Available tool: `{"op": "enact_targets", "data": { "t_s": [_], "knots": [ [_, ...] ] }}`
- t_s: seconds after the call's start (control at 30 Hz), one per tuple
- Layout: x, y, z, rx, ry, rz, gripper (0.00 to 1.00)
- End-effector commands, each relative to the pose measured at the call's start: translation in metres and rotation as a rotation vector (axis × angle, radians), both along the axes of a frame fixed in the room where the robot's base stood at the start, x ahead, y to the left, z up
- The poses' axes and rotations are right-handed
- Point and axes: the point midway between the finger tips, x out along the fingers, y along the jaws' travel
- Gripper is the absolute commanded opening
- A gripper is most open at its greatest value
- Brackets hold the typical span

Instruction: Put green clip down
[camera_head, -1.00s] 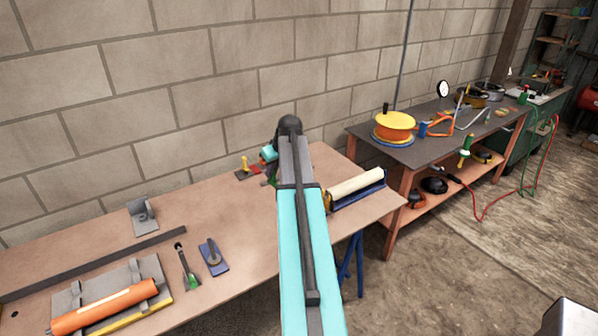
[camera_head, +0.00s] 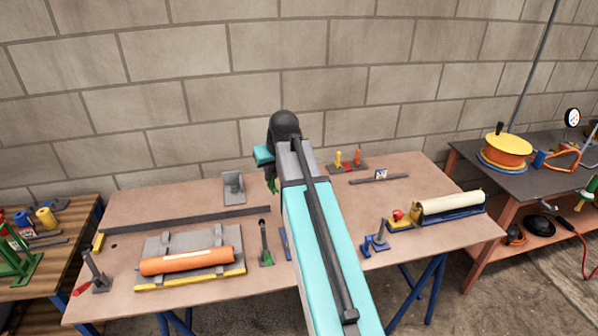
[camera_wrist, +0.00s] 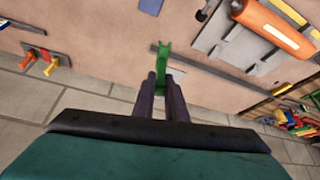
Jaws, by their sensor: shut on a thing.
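My gripper (camera_wrist: 161,80) is shut on the green clip (camera_wrist: 164,62), which sticks out past the fingertips in the wrist view. In the head view my arm covers most of the gripper, and a small green part of the clip (camera_head: 272,185) shows beside its end. The clip is over the brown workbench (camera_head: 180,197), near its back edge and the wall. I cannot tell how high above the bench top it is.
An orange roller (camera_head: 187,261) lies on a grey plate at the front left. A dark bar (camera_head: 190,219) and a grey bracket (camera_head: 234,187) are behind it. Yellow and orange clamps (camera_head: 347,160) stand at the back right. A cream roller (camera_head: 450,204) lies at the right end.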

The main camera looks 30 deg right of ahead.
Motion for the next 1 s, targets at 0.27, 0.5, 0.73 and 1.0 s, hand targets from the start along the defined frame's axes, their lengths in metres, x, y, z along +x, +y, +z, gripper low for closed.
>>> {"op": "enact_targets", "data": {
  "t_s": [0.27,0.5,0.73,1.0],
  "knots": [
    [-0.004,0.092,0.009,-0.002,-0.013,0.039,0.0],
    [-0.015,0.161,0.016,0.001,-0.024,0.066,0.0],
    [-0.023,0.199,0.021,0.003,-0.032,0.079,0.0],
    [-0.025,0.205,0.022,0.004,-0.033,0.08,0.0]
  ]
}}
